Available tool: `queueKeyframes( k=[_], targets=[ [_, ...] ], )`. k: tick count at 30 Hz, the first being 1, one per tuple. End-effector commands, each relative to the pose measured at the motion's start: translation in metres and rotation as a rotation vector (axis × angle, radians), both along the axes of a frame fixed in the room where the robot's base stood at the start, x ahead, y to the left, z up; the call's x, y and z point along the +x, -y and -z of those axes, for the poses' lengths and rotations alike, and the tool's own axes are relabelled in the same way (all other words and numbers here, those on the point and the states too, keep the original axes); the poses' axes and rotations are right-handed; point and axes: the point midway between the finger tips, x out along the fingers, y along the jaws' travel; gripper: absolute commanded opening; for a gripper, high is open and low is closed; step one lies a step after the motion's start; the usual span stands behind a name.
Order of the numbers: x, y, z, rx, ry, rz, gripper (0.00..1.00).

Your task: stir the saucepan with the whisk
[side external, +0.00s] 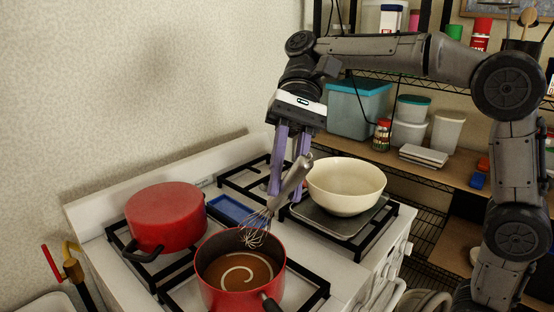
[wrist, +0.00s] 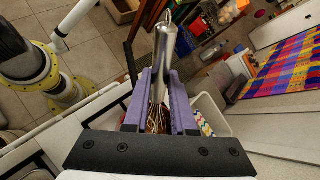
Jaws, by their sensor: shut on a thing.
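The whisk (side external: 287,195) has a metal handle and thin wires. My gripper (side external: 287,190) is shut on its handle and holds it tilted, wires down and to the left. The wires hang at the far rim of the open red saucepan (side external: 219,295), over or just inside it; I cannot tell whether they touch the contents. The saucepan holds brown liquid with a pale swirl and stands on the front of the stove. In the wrist view the whisk (wrist: 165,50) lies between my purple fingers (wrist: 160,95), its wires partly hidden by them.
A red pot (side external: 165,215) stands left of the saucepan. A cream bowl (side external: 345,188) sits on a grey tray (side external: 325,224) to the right. A blue item (side external: 230,209) lies between the burners. A wire shelf (side external: 460,170) with containers stands behind.

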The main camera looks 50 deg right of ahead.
Motion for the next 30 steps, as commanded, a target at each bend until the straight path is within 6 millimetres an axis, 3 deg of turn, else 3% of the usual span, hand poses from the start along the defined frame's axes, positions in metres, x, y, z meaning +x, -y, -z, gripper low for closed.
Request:
queueKeyframes(
  k=[4,30],
  targets=[
    [-0.011,0.000,0.010,-0.001,-0.001,0.000,0.00],
    [0.029,0.000,0.079,-0.001,-0.002,-0.001,0.00]
  ],
)
